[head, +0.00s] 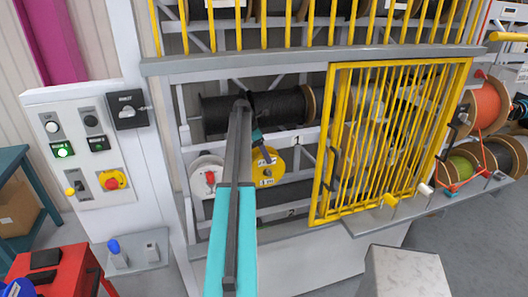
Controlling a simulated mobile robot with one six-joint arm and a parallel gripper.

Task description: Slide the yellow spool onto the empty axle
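The yellow spool (273,172) is small and sits inside the white-framed rack, at the middle of the view, facing me with its hub. My arm reaches up from the bottom and bends down at the rack. My gripper (262,153) is at the upper front of the yellow spool and overlaps it in the view. Its fingertips are too small and dark to tell whether they hold the spool. I cannot make out an empty axle; the arm hides part of the rack between the yellow spool and a white reel (207,163) on the left.
A large black cable reel (283,105) lies behind and above the spool. A yellow barred gate (395,140) stands right of it. A grey ledge (320,60) runs above. A control panel (87,150) is left. Orange (486,108) and green reels stand far right.

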